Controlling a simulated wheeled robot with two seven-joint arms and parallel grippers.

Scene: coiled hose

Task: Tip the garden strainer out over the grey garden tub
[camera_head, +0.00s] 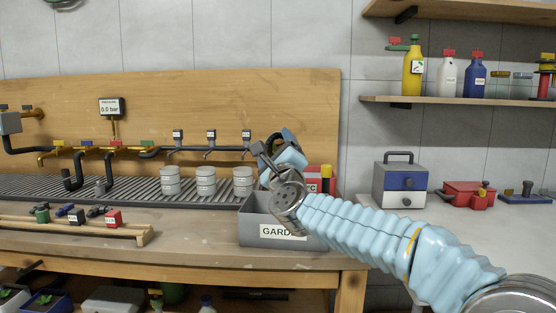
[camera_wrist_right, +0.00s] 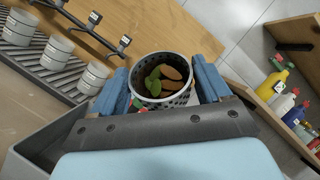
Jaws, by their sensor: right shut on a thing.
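The garden strainer (camera_wrist_right: 137,98) shows in the right wrist view as a round grey perforated cup with green and brown leaves (camera_wrist_right: 166,78) inside. My right gripper (camera_wrist_right: 165,82) is shut on it, one blue finger on each side. In the head view my right gripper (camera_head: 283,160) is above the grey garden tub and mostly hides the strainer. The grey garden tub (camera_head: 257,241), with a "GARD…" label partly covered by my arm, stands at the right end of the bench. Its wall also shows in the right wrist view (camera_wrist_right: 38,150). My left gripper is not in view.
A red box (camera_head: 313,183) stands just behind the tub. Several white pots (camera_head: 205,181) stand on the ribbed drain tray under small taps. A wooden rack (camera_head: 130,233) lies at left. A blue and white case (camera_head: 400,187) is on the right counter.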

